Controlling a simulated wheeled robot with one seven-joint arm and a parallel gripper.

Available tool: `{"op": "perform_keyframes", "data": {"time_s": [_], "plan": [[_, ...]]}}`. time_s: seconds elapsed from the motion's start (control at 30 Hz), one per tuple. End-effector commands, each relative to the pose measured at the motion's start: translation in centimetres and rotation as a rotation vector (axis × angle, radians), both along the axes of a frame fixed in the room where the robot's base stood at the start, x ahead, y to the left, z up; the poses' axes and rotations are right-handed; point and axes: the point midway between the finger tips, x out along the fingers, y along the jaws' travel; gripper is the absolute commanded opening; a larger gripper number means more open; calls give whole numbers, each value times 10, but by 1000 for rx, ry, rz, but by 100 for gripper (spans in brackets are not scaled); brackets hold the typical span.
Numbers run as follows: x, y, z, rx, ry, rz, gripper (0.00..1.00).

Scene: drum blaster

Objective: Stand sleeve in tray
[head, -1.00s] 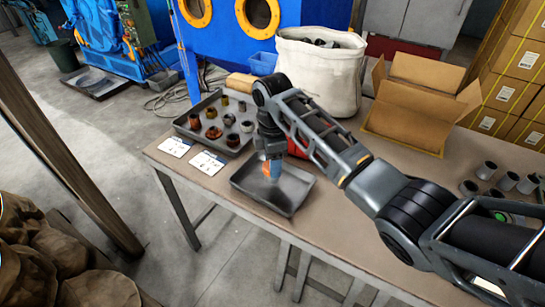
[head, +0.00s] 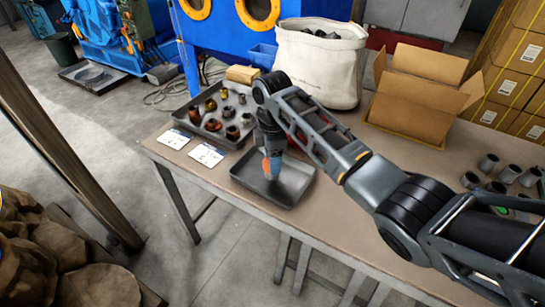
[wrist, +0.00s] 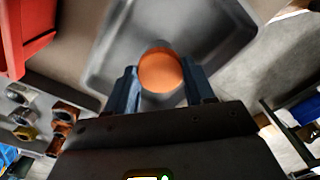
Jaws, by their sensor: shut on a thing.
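My gripper (head: 271,168) is over the empty-looking grey tray (head: 300,188) near the table's front edge. In the wrist view my gripper (wrist: 160,80) is shut on an orange sleeve (wrist: 160,70), with a blue finger on each side of it. The round end of the sleeve faces the camera. In the head view the orange sleeve (head: 267,166) shows low between the fingers, inside the tray's outline. The grey tray also shows in the wrist view (wrist: 200,30). I cannot tell whether the sleeve touches the tray floor.
A second tray (head: 190,124) with several rusty and metal sleeves stands to the left, with white cards (head: 207,155) in front. A white sack (head: 320,65) and an open cardboard box (head: 415,105) stand behind. Several grey sleeves (head: 510,172) stand at the right. A red thing (wrist: 22,35) shows in the wrist view.

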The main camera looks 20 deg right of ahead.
Motion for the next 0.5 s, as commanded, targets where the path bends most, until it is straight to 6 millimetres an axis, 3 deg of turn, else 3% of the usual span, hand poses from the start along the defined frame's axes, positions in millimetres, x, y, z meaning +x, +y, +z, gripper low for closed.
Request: {"op": "perform_keyframes", "data": {"time_s": [0.5], "plan": [[0, 0, -7, 0, -1, 0, 18]]}}
